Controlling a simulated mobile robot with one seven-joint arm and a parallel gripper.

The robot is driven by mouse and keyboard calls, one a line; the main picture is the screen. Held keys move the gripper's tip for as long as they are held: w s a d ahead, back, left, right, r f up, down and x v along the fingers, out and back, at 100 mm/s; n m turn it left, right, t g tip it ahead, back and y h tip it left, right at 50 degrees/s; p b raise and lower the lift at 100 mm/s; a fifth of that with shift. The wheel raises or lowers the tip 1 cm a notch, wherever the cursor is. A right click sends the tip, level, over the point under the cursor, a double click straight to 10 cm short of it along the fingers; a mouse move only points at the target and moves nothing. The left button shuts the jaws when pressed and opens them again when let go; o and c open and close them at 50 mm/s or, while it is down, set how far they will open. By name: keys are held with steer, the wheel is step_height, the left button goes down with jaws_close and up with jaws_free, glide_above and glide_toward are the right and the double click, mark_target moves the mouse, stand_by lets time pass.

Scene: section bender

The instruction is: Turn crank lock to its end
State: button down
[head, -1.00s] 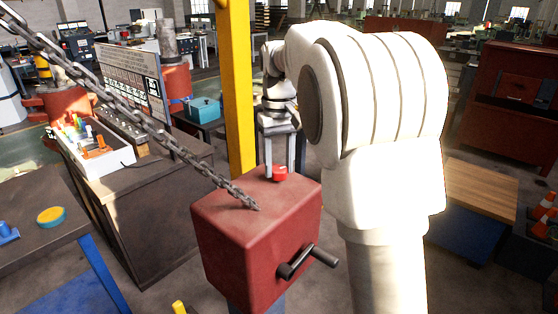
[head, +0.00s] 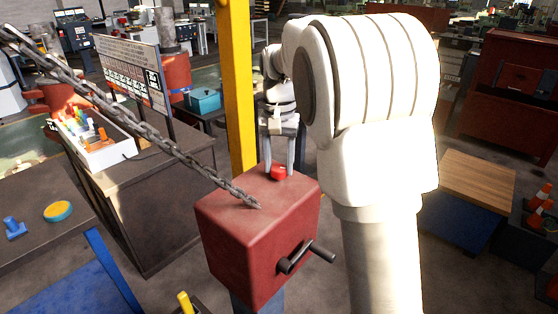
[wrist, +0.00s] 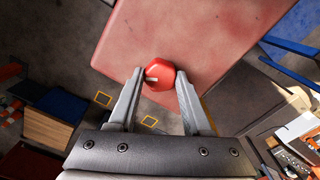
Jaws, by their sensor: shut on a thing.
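The crank lock is a small red knob (head: 279,173) on top of a red box (head: 240,215), near its back edge. In the wrist view the knob (wrist: 160,75) sits between the fingertips and shows a small pale mark. My gripper (head: 279,172) points down onto it from above; it also shows in the wrist view (wrist: 158,78), with its fingers on either side of the knob, shut on it. A dark crank handle (head: 305,256) sticks out of the front face of the box, clear of my gripper.
A chain (head: 150,130) runs from the upper left down to the box top, left of my gripper. A yellow post (head: 238,90) stands just behind the box. A cabinet with a white tray (head: 105,155) and a dark table (head: 40,220) stand to the left.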

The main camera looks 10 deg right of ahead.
mark_target(279, 167)
stand_by(0.4)
steer(key=shift+c, duration=1.7)
jaws_free()
steer(key=shift+r, duration=0.1)
step_height(279, 167, up, 17)
steer(key=p, duration=0.2)
steer(key=shift+r, duration=0.15)
